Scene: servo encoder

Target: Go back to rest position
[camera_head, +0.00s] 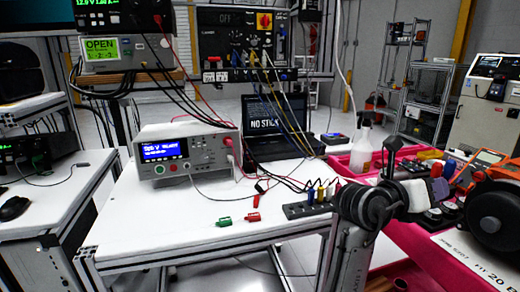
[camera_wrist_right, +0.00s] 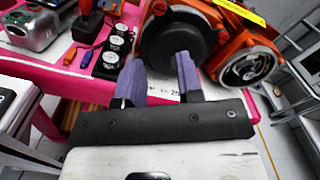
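My right gripper (camera_head: 445,180) is at the right of the head view, over the magenta-edged bench. In the right wrist view its two purple fingers (camera_wrist_right: 158,80) stand apart with nothing held between them. An orange motor with a black round face (camera_head: 498,218) is just right of the gripper in the head view. In the right wrist view the black face (camera_wrist_right: 178,38) lies beyond the fingertips, and I cannot tell any contact. A second orange ring-shaped unit (camera_wrist_right: 248,68) shows to its right. My left gripper is out of view.
A spray bottle (camera_head: 362,150) stands behind my right arm. The table's front left is clear.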

